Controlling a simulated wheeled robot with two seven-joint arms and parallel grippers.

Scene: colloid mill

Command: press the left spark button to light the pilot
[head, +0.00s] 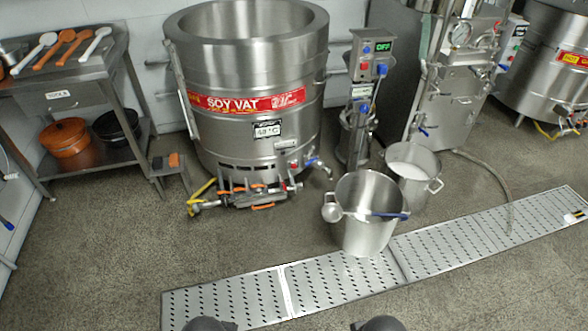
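The steel soy vat (245,65) stands at the upper middle, with a red "SOY VAT" label and a small display. Its burner assembly (250,193) sits low at its front, with orange handles and a yellow hose on the left. A small red button-like spot (293,163) shows on the vat's lower right front, beside a blue-handled tap. The spark buttons are too small to tell apart here. Neither gripper is in view; two dark rounded parts at the bottom edge seem to be mine.
A steel pot (364,232) with a ladle stands in front, partly on the floor grate (230,301). A bucket of white liquid (412,160) stands behind it. A small stand (170,172) is left of the vat, near a utensil table (75,78). Floor at front left is clear.

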